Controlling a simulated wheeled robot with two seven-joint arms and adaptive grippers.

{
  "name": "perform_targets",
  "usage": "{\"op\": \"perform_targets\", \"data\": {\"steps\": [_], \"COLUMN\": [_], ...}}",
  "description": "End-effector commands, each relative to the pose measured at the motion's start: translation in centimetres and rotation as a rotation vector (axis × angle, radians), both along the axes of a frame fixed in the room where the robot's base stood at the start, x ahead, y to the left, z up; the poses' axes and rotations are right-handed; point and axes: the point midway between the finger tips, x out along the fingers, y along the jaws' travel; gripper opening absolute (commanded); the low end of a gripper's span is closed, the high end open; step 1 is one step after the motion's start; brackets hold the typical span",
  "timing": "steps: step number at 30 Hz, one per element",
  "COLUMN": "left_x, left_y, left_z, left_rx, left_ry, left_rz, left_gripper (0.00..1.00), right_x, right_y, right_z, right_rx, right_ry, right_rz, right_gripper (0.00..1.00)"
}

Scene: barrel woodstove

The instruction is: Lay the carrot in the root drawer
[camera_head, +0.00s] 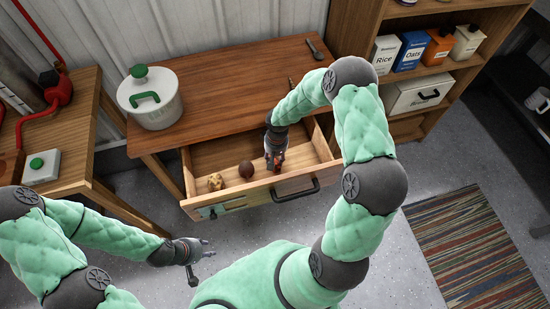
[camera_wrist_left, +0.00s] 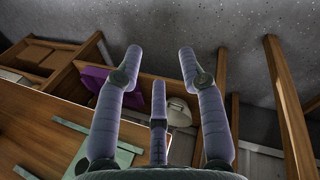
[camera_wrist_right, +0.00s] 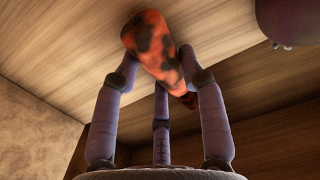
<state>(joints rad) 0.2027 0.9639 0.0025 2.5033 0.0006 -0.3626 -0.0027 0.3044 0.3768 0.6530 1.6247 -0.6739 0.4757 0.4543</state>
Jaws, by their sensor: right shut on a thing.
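The root drawer (camera_head: 217,155) is pulled open below the wooden table top. My right gripper (camera_head: 276,160) reaches down inside its right part, with a bit of the orange-red carrot (camera_head: 279,163) showing at its fingertips. In the right wrist view the carrot (camera_wrist_right: 152,45), orange with dark patches, lies between the fingers of my right gripper (camera_wrist_right: 158,65), close to the drawer's wooden bottom; whether it touches is unclear. My left gripper (camera_head: 204,250) is open and empty in front of the drawer, at the left; its spread fingers also show in the left wrist view (camera_wrist_left: 160,75).
A knobbly tan root (camera_head: 215,181) and a dark round root (camera_head: 246,169) lie in the drawer's left and middle. A white pot (camera_head: 155,105) with green knobs stands on the table (camera_head: 235,85). A shelf (camera_head: 430,75) with boxes stands at the right.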

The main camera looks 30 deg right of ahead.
Motion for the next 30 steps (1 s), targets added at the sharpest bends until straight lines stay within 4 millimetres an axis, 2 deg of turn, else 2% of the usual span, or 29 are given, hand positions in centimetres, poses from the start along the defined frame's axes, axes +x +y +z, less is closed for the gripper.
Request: {"op": "perform_targets", "data": {"steps": [6,7,9,22,26,30], "left_x": [0.0,0.0,0.0,0.0,0.0,0.0], "left_y": [0.0,0.0,0.0,0.0,0.0,0.0], "left_z": [-0.4,-0.3,-0.3,0.2,1.1,2.4], "left_rx": [0.0,0.0,0.0,0.0,0.0,0.0], "left_ry": [0.0,0.0,0.0,0.0,0.0,0.0], "left_rz": [0.0,0.0,0.0,0.0,0.0,0.0], "left_gripper": [0.4,0.4,0.4,0.4,0.4,0.4], "right_x": [0.0,0.0,0.0,0.0,0.1,0.1], "right_y": [0.0,0.0,0.0,0.0,-0.2,-0.3], "right_z": [-0.4,-0.3,-0.3,0.2,2.3,5.2], "right_rx": [0.0,0.0,0.0,0.0,-0.002,-0.002], "right_ry": [0.0,0.0,0.0,0.0,-0.004,-0.004], "right_rz": [0.0,0.0,0.0,0.0,0.0,-0.001], "right_gripper": [0.08,0.5,0.65,0.65,0.65,0.65]}}
